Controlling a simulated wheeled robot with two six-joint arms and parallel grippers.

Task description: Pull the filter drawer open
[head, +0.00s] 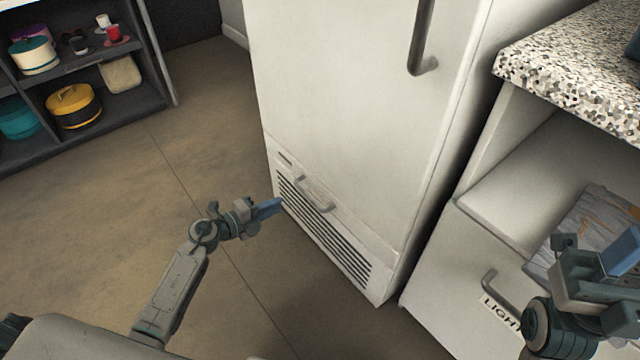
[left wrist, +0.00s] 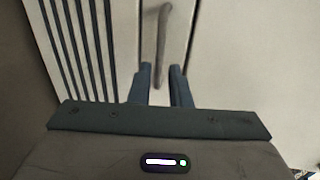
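The filter drawer (head: 325,232) is the slatted panel at the foot of a tall white cabinet and looks closed. Its small grey bar handle (head: 313,196) shows in the head view. My left gripper (head: 270,207) is in front of the panel, to the left of the handle in the head view.
The tall white cabinet (head: 340,90) has a long dark upper handle (head: 421,45). At right is a speckled counter (head: 575,65) over a white unit with a handle (head: 497,292) and label. Shelves with round boxes (head: 75,105) stand at upper left. The floor (head: 95,230) at left is clear.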

